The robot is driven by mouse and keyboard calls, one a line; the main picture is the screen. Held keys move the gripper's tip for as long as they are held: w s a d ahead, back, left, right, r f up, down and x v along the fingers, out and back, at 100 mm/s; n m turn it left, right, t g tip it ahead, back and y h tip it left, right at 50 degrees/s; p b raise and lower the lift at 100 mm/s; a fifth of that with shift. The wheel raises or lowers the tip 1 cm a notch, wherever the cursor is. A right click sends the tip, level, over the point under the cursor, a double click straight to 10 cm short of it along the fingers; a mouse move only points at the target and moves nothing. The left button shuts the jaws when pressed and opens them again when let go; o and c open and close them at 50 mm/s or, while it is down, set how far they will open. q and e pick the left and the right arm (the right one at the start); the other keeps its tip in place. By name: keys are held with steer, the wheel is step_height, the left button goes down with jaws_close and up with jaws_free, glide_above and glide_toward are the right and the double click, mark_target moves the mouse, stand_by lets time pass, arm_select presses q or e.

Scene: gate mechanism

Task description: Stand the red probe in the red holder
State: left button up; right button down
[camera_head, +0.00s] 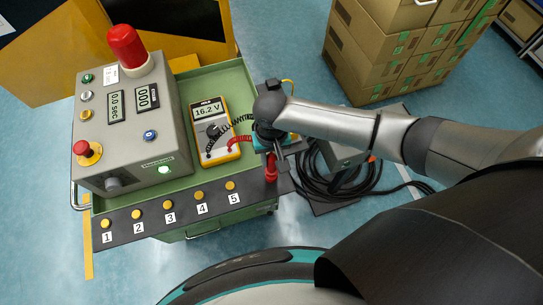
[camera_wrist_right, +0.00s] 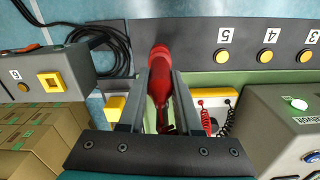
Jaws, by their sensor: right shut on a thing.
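My right gripper (camera_head: 273,158) is over the right end of the dark strip on the green cart. It is shut on the red probe (camera_head: 271,171), which shows below the fingers. In the right wrist view the probe (camera_wrist_right: 159,84) lies between the two fingers, its rounded far end against the dark strip. A red coiled lead (camera_head: 240,139) runs from the yellow multimeter (camera_head: 217,160), reading 16.2 V, toward the gripper. I cannot make out a separate red holder; the gripper and probe may hide it. My left gripper is not in view.
A grey control box (camera_head: 135,125) with a red beacon (camera_head: 127,45) and a red stop button stands on the cart (camera_head: 238,82). Numbered yellow buttons line the dark strip (camera_head: 151,223). Black cable (camera_head: 375,180) lies on the floor to the right, near stacked cartons (camera_head: 385,50).

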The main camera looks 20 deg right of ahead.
steer(key=shift+f, duration=0.2)
steer(key=shift+f, duration=0.4)
steer(key=shift+f, duration=0.55)
stand_by(0.5)
steer(key=shift+c, duration=0.2)
jaws_free()
stand_by(0.4)
step_height(320, 180, up, 9)
steer(key=p, duration=0.9)
steer(key=shift+p, duration=0.4)
